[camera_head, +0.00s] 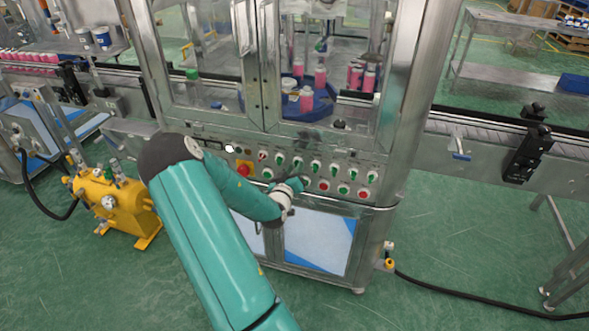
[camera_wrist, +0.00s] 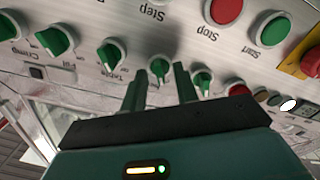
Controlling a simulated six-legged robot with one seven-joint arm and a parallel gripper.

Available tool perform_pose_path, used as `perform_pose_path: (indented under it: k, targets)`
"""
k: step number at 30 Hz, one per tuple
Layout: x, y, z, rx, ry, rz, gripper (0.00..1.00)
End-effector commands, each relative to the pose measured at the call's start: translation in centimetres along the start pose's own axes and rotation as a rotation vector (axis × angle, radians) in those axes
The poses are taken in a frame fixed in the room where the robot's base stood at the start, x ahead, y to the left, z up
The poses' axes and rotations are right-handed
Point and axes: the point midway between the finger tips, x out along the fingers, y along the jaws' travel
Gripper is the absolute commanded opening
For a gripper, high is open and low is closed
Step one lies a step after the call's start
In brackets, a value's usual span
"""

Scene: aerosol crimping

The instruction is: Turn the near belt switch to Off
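The machine's front panel (camera_head: 335,172) carries a row of green rotary switches. In the wrist view the panel appears upside down. One green switch (camera_wrist: 160,71) lies between the fingertips of my gripper (camera_wrist: 160,76); the fingers are apart, with a gap on each side of it. Another green switch (camera_wrist: 202,80) is just right of the right finger. I cannot read the labels of these two, so I cannot tell which is the near belt switch. In the head view my gripper (camera_head: 299,185) is at the panel, partly hidden by my arm.
In the wrist view, a switch labelled Table (camera_wrist: 111,56) is left of the fingers. A red Stop button (camera_wrist: 225,10) and a green Start button (camera_wrist: 271,29) are nearby. A red emergency button on yellow (camera_head: 244,170) is left on the panel. Glass doors (camera_head: 205,55) stand above.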

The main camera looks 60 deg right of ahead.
Motion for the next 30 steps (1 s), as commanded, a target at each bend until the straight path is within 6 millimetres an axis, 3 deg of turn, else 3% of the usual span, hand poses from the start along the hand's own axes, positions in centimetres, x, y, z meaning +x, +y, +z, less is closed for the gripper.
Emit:
perform_pose_path:
  k: [12, 18, 30]
  targets:
    - [-8.6, -0.1, 0.0, -0.002, -0.001, -0.003, 0.30]
    - [-11.9, -0.1, 0.0, -0.001, 0.000, -0.003, 0.30]
    - [-13.1, 0.0, 0.0, -0.001, 0.000, 0.000, 0.30]
